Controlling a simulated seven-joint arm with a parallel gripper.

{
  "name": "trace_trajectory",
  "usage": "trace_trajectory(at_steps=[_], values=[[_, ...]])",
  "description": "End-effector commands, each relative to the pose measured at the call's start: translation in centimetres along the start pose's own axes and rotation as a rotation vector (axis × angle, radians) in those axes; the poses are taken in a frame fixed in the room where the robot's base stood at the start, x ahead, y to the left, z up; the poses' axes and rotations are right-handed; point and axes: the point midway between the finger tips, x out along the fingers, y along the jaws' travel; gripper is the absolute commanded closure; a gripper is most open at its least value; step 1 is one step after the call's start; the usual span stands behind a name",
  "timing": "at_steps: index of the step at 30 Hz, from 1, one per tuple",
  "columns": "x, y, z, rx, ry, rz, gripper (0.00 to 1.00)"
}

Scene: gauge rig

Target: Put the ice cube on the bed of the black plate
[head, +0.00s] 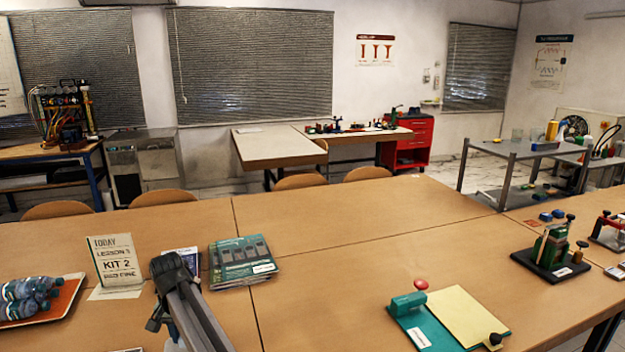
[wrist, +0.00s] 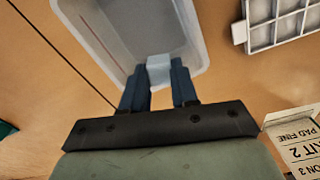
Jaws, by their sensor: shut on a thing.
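In the wrist view my gripper (wrist: 159,82) is shut on a pale, translucent ice cube (wrist: 159,66), held between the blue-grey fingertips. The cube shows against a clear, whitish tub (wrist: 118,22); I cannot tell whether it is inside the tub or above it. In the head view the black plate (head: 526,258) lies on the right part of the table, with a green device (head: 551,246) standing on it. My arm is at the lower left there, well away from the plate, and the fingertips cannot be made out.
A white gridded tray (wrist: 275,22) is beside the tub. A lesson sign (head: 115,262), booklets (head: 242,260) and an orange tray (head: 66,300) of bottles are around my arm. A teal board (head: 419,318) with a yellow sheet lies left of the black plate. The table's middle is clear.

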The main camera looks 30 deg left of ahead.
Motion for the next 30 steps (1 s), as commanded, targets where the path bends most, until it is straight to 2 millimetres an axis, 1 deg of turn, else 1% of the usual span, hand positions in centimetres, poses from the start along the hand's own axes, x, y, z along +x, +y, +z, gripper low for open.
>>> trace_trajectory(at_steps=[1,5,6,11,12,14,15,17,18,22,27,29,30], values=[[0.0,2.1,-0.7,0.015,0.0,0.0,1.0],[0.0,6.8,-2.5,0.041,0.0,0.0,1.0],[0.0,8.2,-3.0,0.049,0.0,0.0,1.0],[0.0,14.0,-4.6,0.08,0.0,0.0,1.0],[0.0,15.5,-4.9,0.089,0.0,0.0,1.0],[0.0,17.7,-5.4,0.101,0.0,0.0,1.0],[0.0,19.1,-5.6,0.109,0.0,0.0,1.0],[0.0,21.4,-6.0,0.121,0.0,0.0,1.0],[0.0,22.9,-6.2,0.13,0.0,0.0,1.0],[0.0,27.7,-6.6,0.157,0.0,0.0,1.0],[0.0,33.9,-6.7,0.192,0.0,0.0,1.0],[0.0,36.0,-6.6,0.203,0.0,0.0,1.0],[0.1,37.5,-6.5,0.213,0.0,0.0,1.0]])
